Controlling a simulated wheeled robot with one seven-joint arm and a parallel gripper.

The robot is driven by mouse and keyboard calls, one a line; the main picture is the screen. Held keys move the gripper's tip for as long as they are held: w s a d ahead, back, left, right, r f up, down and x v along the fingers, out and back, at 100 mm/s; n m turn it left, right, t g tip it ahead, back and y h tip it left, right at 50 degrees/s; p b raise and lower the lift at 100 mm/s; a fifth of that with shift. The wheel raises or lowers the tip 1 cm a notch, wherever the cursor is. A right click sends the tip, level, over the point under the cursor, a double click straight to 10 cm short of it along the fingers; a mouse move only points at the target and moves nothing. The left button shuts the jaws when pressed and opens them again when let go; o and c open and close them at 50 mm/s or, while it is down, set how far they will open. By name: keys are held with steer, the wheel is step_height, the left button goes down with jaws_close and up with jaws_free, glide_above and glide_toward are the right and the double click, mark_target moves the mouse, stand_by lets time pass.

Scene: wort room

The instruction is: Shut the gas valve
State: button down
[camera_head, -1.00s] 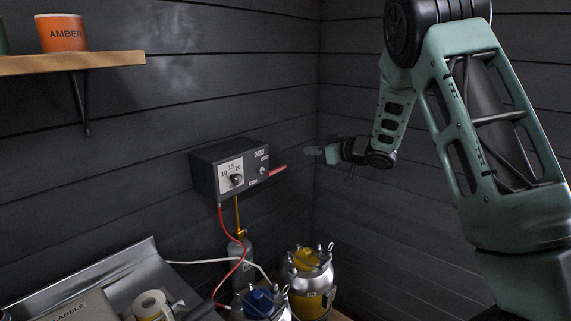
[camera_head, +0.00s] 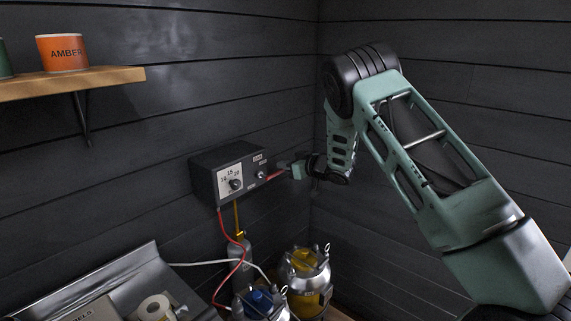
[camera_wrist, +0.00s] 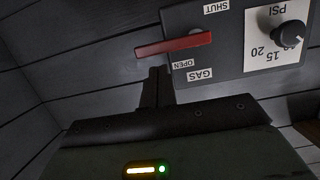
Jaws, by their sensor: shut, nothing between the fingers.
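The gas valve is a red lever (camera_head: 275,176) on the face of a dark control box (camera_head: 207,180) on the wall. In the wrist view the red lever (camera_wrist: 175,45) sticks out sideways past the box's edge, with a SHUT label (camera_wrist: 216,7) above it and an OPEN label (camera_wrist: 183,64) just below it. My gripper (camera_head: 287,166) is at the lever's outer end in the head view. In the wrist view my gripper's closed fingers (camera_wrist: 157,72) are empty and sit just below the lever. I cannot tell whether they touch it.
The box also has a PSI dial (camera_wrist: 291,36). A red hose (camera_head: 238,265) runs down from it to the clutter below. A yellow-topped metal keg (camera_head: 308,278) stands underneath. A shelf (camera_head: 75,84) with an orange AMBER tin (camera_head: 62,53) is at upper left. The right wall is bare.

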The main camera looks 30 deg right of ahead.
steer(key=shift+f, duration=0.35)
steer(key=shift+d+f+m+y, duration=0.2)
steer(key=shift+f+m+y, duration=0.15)
steer(key=shift+m, duration=0.35)
steer(key=shift+d+f+m, duration=0.1)
steer(key=shift+f+m, duration=0.25)
steer(key=shift+m, duration=0.05)
steer(key=s+a+f+m+y+b, duration=0.1)
steer(key=a+f+m+y+b, duration=0.1)
steer(key=f+m, duration=0.5)
steer(key=a+m+y, duration=0.1)
steer(key=m+y, duration=0.1)
steer(key=m, duration=0.3)
steer(key=shift+a+b, duration=0.15)
steer(key=shift+b, duration=0.15)
steer(key=shift+s+a, duration=0.1)
stand_by(0.4)
stand_by(0.5)
